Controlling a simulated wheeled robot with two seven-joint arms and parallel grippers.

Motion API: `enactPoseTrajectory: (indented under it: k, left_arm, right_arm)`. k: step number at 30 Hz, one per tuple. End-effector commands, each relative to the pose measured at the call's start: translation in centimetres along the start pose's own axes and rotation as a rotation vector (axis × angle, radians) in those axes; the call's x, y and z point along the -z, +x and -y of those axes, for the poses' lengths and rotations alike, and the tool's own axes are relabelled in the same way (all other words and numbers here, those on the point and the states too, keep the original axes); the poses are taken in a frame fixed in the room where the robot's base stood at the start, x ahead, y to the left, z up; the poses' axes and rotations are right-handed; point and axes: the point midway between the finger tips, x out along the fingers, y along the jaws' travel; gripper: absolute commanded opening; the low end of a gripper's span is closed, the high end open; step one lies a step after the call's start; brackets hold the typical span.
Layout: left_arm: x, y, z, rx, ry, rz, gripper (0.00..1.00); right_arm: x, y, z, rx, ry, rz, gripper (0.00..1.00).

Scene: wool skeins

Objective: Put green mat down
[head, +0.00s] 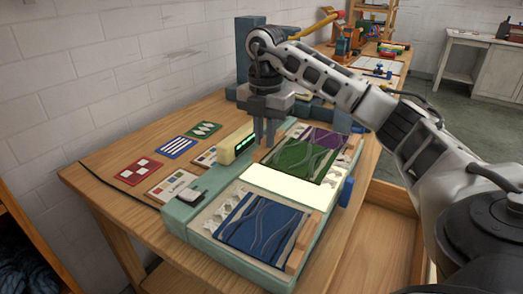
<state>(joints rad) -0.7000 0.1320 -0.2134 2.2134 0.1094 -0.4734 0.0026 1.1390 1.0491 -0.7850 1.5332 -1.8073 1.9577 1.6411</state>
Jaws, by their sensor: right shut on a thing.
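The green mat (300,162) is a flat dark green piece with thin wavy lines. It appears over the far part of the teal fixture (193,218), just beyond a bright lit panel (285,187). My right gripper (264,140) points down at the mat's left edge and is shut on it. The fingertips are small in the picture, and the gap between mat and fixture is too small to tell. My left gripper is not in view.
A blue wavy mat (262,222) lies on the fixture's near part, and a purple one (327,139) shows behind the green mat. Red (138,171), blue-striped (176,147) and green (204,130) cards lie on the wooden table at left. A blue knob (346,191) sticks out at right.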

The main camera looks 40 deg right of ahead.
Motion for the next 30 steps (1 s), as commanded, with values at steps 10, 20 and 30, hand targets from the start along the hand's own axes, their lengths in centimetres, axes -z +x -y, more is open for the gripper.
enactPoseTrajectory:
  k: [10,20,30]
  left_arm:
    - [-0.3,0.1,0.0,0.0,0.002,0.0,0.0]
    - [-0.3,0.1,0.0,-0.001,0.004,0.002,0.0]
    - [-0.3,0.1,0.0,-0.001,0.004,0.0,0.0]
  right_arm:
    - [0.2,4.0,-0.7,0.002,0.0,0.001,0.0]
    - [0.2,4.2,-0.7,0.001,-0.001,0.001,0.0]
    - [0.2,4.3,-0.7,0.001,-0.001,0.001,0.37]
